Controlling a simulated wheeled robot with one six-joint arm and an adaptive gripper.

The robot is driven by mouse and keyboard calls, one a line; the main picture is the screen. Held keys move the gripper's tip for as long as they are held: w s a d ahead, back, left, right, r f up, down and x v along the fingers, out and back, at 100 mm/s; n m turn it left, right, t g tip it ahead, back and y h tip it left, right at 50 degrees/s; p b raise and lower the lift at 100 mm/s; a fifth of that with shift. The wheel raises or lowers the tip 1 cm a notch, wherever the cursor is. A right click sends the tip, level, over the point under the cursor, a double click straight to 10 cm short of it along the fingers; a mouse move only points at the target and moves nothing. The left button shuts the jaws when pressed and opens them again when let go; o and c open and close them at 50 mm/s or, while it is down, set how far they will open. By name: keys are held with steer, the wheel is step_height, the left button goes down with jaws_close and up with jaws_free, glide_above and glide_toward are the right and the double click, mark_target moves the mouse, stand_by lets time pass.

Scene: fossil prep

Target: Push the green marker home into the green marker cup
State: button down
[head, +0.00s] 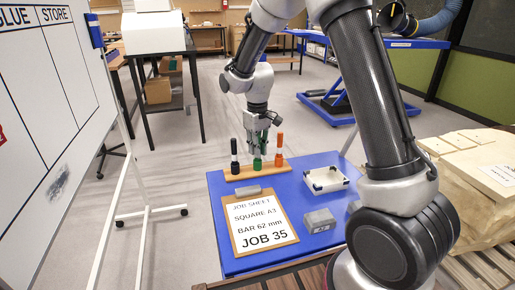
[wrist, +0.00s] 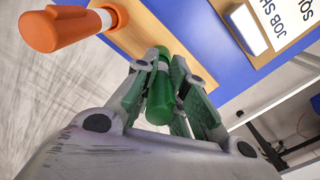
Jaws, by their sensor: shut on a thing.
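My gripper (head: 259,146) points down over the wooden marker rack. It is shut on the green marker, which shows between its fingers in the wrist view (wrist: 160,95). The marker is dark green with a lighter band near its far end. In the head view a green part (head: 257,163) shows just below the fingertips, at the middle place of the rack. The marker looks about upright and in line with that place. The fingers hide much of the marker, and I cannot tell how deep it sits in the green cup.
A black marker (head: 234,148) stands left of my gripper and an orange marker (head: 279,147) close on its right, both on the wooden rack (head: 246,174).

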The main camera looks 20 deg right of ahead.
steer(key=c, duration=1.4)
jaws_free()
steer(key=shift+r, duration=0.15)
step_height(320, 180, up, 7)
steer(key=shift+f, duration=0.1)
